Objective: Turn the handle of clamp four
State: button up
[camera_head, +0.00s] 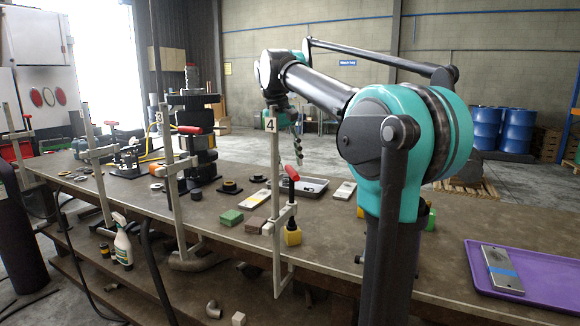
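Clamp four (276,215) is an upright pale metal bar at the table's front edge, with a "4" label (272,125) near its top. Its red handle (292,173) sits on the sliding arm, to the right of the bar. My gripper (299,158) hangs down from the end of my arm, just above the red handle and partly behind the bar. Its dark fingers are small in the view. I cannot tell whether they are open or shut, or whether they touch the handle.
Other clamps with red handles (190,130) stand along the front edge to the left. Near clamp four lie a green block (231,217), a brown block (256,225), a yellow block (292,237) and a grey tray (318,183). A purple tray (545,290) is at right.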

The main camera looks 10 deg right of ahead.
aim_at(292, 184)
jog(key=shift+d+f, duration=0.2)
jog(key=shift+f, duration=0.9)
grip_shut()
